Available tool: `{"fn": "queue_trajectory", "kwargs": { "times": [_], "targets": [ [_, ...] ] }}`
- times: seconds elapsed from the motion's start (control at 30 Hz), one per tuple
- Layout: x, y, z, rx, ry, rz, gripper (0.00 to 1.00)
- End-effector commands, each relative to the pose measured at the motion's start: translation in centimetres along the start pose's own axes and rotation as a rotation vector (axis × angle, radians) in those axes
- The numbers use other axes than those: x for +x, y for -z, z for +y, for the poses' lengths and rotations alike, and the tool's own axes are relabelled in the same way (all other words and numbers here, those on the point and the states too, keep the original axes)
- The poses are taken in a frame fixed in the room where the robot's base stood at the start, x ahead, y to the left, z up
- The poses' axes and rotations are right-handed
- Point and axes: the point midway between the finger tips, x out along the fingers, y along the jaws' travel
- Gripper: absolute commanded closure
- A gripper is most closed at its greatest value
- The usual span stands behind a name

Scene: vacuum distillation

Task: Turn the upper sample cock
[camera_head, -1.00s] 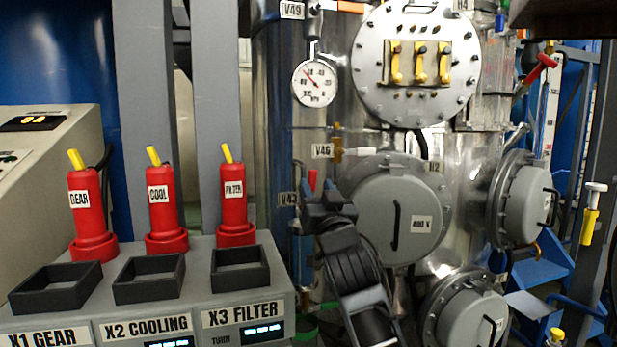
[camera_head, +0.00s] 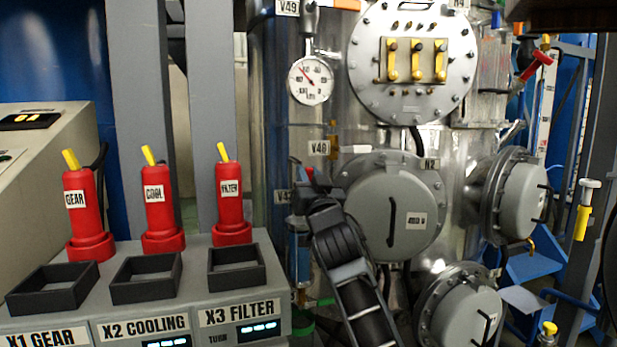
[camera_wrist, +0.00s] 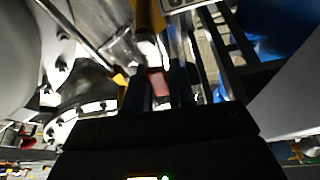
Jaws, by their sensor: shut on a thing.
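A small red handle (camera_head: 309,173) sits at the valve behind the tag reading about V47 (camera_head: 282,197), left of the big grey round cover. My gripper (camera_head: 305,181) is at this handle; its fingers are mostly hidden by my wrist in the head view. In the wrist view the red handle (camera_wrist: 158,82) lies between the two dark fingers of my gripper (camera_wrist: 157,90), which are shut on it. The valve body is largely hidden. I cannot read which valve is the upper sample cock.
A pressure gauge (camera_head: 311,80) hangs above. The grey round cover (camera_head: 393,212) bulges out close on the right of my gripper. A console (camera_head: 215,275) with red handsets and black square frames stands at the left front.

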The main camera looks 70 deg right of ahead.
Motion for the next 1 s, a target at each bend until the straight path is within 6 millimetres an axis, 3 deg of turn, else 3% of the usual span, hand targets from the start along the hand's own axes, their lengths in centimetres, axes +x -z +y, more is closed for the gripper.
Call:
{"fn": "queue_trajectory", "kwargs": {
  "times": [0.17, 0.67, 1.0],
  "targets": [
    [-0.01, 0.00, 0.01, 0.000, 0.000, 0.000, 1.00],
    [-0.06, -0.09, 0.06, 0.013, -0.005, 0.000, 1.00],
    [-0.24, -0.53, 0.83, 0.165, -0.065, 0.001, 1.00]
  ]
}}
